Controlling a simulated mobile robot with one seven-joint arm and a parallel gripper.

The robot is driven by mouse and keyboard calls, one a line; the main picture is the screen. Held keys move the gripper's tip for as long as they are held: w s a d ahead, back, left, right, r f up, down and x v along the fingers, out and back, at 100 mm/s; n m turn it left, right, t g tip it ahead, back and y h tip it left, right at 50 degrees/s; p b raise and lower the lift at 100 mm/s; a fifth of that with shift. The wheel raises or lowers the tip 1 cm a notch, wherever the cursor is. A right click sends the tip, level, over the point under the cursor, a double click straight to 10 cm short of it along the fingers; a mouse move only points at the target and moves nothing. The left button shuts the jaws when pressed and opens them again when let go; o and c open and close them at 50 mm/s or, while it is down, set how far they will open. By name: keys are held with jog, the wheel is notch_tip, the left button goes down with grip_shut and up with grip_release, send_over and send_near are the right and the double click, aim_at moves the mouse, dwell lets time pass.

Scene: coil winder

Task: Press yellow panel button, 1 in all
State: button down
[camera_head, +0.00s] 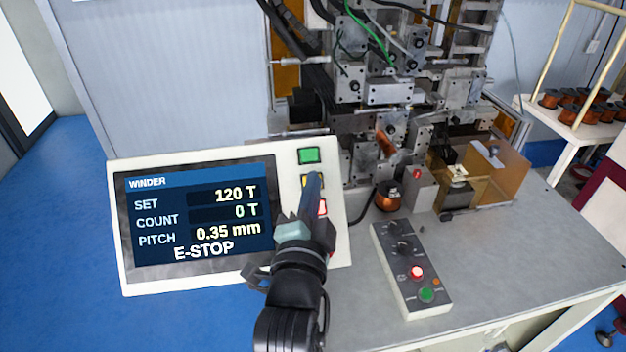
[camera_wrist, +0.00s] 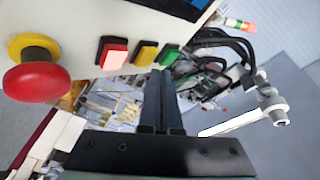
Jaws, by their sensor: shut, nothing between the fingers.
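The yellow panel button (camera_head: 305,181) sits on the white winder panel (camera_head: 130,283) between a green button (camera_head: 309,155) above and a red button (camera_head: 323,208) below. My gripper (camera_head: 314,176) is shut and empty, its fingertips over the yellow button and partly hiding it. In the wrist view the fingertips (camera_wrist: 161,73) show just below the yellow button (camera_wrist: 144,54) and green button (camera_wrist: 168,55); the red button (camera_wrist: 113,53) looks lit. I cannot tell whether the fingertips touch the yellow button. The panel screen (camera_head: 200,210) reads E-STOP, SET 120 T, COUNT 0 T.
A red mushroom button (camera_wrist: 30,80) on a yellow base is at the left in the wrist view. A control box (camera_head: 409,270) with a red and a green button lies on the grey bench (camera_head: 500,270). The winding machine (camera_head: 390,90) stands behind.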

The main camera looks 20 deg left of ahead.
jog(key=shift+f, duration=0.1)
jog(key=shift+w+a+f+b, duration=0.2)
jog(key=shift+w+b, duration=0.1)
jog(key=shift+b, duration=0.2)
jog(key=shift+w+a+f+b, duration=0.15)
jog(key=shift+w+f+b, duration=0.1)
jog(key=shift+b, duration=0.2)
dwell(0.4)
jog(key=shift+s+r, duration=0.1)
dwell(0.4)
jog(key=shift+s+d+r+p, duration=0.35)
jog(key=shift+s+r+p, duration=0.1)
jog(key=shift+p, duration=0.05)
jog(key=shift+s+d+r+p, duration=0.55)
jog(key=shift+s+r+p, duration=0.25)
jog(key=shift+r, duration=0.05)
jog(key=shift+s+d+r+p, duration=0.5)
jog(key=shift+s+r+p, duration=0.25)
jog(key=shift+r, duration=0.05)
